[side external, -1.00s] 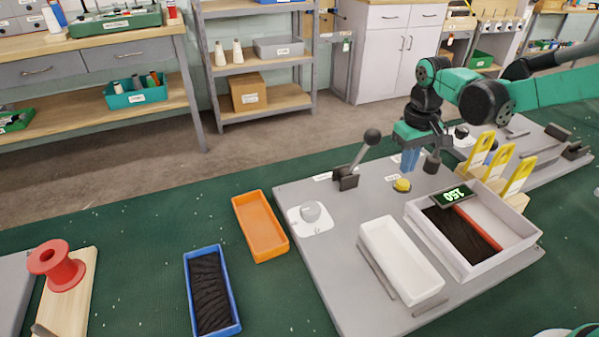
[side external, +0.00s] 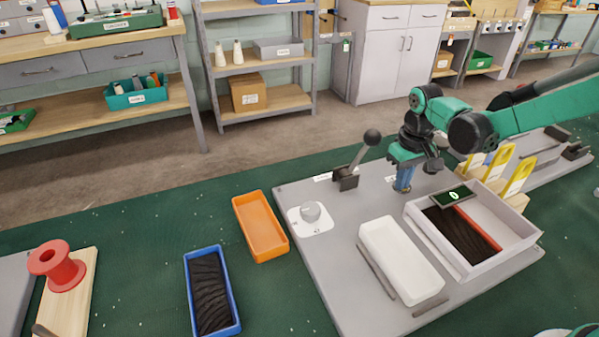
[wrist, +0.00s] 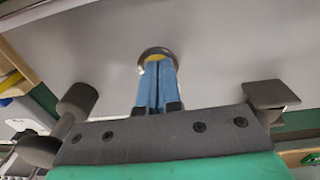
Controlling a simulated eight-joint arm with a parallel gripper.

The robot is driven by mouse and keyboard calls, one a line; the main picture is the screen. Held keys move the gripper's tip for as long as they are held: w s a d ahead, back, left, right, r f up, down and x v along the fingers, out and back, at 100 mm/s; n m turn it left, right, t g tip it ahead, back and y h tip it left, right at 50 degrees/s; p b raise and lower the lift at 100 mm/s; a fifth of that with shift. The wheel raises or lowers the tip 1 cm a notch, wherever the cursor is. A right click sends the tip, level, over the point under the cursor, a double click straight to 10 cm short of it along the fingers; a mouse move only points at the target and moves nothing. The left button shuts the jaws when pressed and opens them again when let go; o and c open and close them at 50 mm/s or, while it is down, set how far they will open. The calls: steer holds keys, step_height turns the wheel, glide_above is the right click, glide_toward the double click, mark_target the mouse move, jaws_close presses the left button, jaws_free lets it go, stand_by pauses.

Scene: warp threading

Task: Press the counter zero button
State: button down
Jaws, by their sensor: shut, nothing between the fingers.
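The counter zero button is a yellow cap in a dark ring (wrist: 155,56). In the wrist view it lies at the tips of my gripper (wrist: 156,66), whose blue fingers are together and cover most of it. In the side view my gripper (side external: 402,189) points down onto the grey panel and hides the button. Fingertips and button appear to touch. The counter display (side external: 453,197) is a dark box at the white tray's back edge, and it shows a green 0.
A lever with a black knob (side external: 373,137) stands left of my gripper. A white dial (side external: 311,212) is at the panel's left. A white box (side external: 402,262) and a larger white tray (side external: 513,247) lie in front. Yellow upright pieces (side external: 520,176) stand to the right.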

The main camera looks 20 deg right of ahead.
steer(key=shift+f, duration=0.25)
step_height(320, 180, up, 14)
steer(key=shift+a+r, duration=0.25)
steer(key=shift+s, duration=0.2)
stand_by(0.5)
steer(key=s+a+f+t, duration=0.1)
steer(key=s+f+t, duration=0.1)
steer(key=s+t, duration=0.4)
steer(key=shift+s+a+t, duration=0.35)
steer(key=shift+s+t, duration=0.05)
steer(key=shift+s, duration=2.25)
